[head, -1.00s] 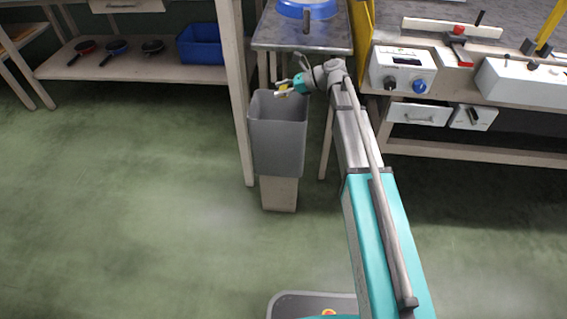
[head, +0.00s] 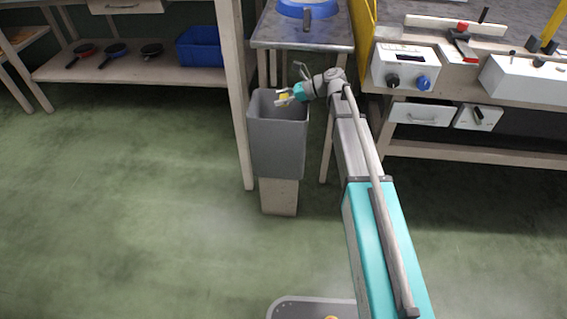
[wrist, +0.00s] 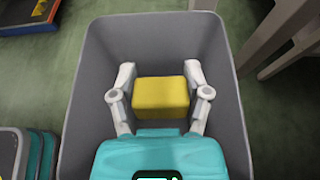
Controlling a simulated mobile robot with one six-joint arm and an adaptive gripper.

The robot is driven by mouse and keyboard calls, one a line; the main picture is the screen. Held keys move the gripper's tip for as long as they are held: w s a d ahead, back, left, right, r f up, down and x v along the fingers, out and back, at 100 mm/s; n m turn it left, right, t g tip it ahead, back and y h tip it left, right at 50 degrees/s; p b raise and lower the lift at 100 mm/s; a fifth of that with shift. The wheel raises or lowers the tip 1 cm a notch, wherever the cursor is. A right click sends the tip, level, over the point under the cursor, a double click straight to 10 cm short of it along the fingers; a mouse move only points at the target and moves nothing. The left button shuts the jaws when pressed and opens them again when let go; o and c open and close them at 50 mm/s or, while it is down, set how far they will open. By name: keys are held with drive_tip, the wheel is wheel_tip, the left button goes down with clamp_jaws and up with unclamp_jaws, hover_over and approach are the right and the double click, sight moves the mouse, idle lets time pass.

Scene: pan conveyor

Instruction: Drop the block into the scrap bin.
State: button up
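The yellow block (wrist: 161,97) sits between the two fingers of my gripper (wrist: 160,80) in the wrist view, with a finger along each side. My gripper is shut on it. The grey scrap bin (head: 277,146) stands upright, and its open mouth surrounds the block and fingers in the wrist view (wrist: 103,38). In the head view, my gripper (head: 284,97) and the block are at the bin's opening, coming in from the right. The exact height of the block against the rim is hard to tell. The part of the bin under my gripper's body is hidden.
The bin rests on a beige pedestal (head: 279,196). A table leg (head: 236,95) stands close on its left, and a metal-topped table (head: 330,35) with a blue ring-shaped object is behind. A workbench (head: 470,152) is at right.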

drive_tip(key=o, duration=0.5)
drive_tip(key=shift+c, duration=0.2)
idle(0.3)
drive_tip(key=shift+r, duration=0.1)
